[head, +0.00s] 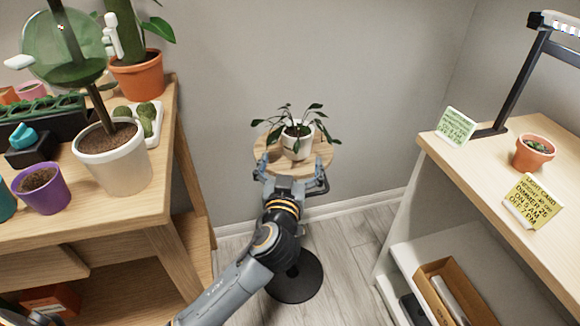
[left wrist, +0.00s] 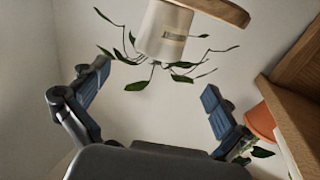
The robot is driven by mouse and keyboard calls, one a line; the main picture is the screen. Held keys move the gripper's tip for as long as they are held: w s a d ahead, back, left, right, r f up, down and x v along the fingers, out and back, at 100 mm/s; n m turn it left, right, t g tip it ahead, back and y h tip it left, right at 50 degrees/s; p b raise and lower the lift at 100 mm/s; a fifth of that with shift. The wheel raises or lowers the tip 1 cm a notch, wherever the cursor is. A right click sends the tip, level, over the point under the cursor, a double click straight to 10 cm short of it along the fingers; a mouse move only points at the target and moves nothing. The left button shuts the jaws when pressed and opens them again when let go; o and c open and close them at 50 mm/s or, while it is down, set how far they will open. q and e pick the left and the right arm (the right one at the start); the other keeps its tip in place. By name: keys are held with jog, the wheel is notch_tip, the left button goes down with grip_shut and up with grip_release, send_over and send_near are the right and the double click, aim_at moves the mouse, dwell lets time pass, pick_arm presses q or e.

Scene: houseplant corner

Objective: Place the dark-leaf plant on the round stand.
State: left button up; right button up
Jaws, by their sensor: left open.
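The dark-leaf plant (head: 297,143), in a small white pot, stands upright on the round wooden stand (head: 323,160). The stand has a dark round base (head: 295,284) on the floor. My left gripper (head: 291,173) is open at the near side of the stand's top, in front of the pot. In the left wrist view the picture is upside down: the pot (left wrist: 163,30) rests on the stand's top (left wrist: 222,10), and the open fingers of my left gripper (left wrist: 155,85) are apart from it with nothing between them. My right gripper is not in view.
A wooden bench (head: 150,208) at the left holds several pots, including a white one (head: 113,165) and a purple one (head: 42,187). A shelf unit (head: 470,170) at the right holds a terracotta pot (head: 533,154), cards and a lamp. The wall is close behind the stand.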

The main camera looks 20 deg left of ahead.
pick_arm(q)
jog(key=s+a+f+m+g, duration=0.1)
jog(key=s+f+g, duration=0.3)
jog(key=f, duration=0.5)
jog(key=s+a+f+g, duration=0.2)
jog(key=s+f, duration=0.3)
jog(key=f, duration=0.3)
jog(key=s+f+m+g+h, duration=0.3)
jog(key=s+f+g, duration=0.5)
jog(key=s+f, duration=0.9)
jog(key=s, duration=0.3)
jog(key=shift+s+d+f+g+h, duration=0.15)
jog(key=shift+s+d+g+h, duration=0.1)
jog(key=shift+d+g+h, duration=0.05)
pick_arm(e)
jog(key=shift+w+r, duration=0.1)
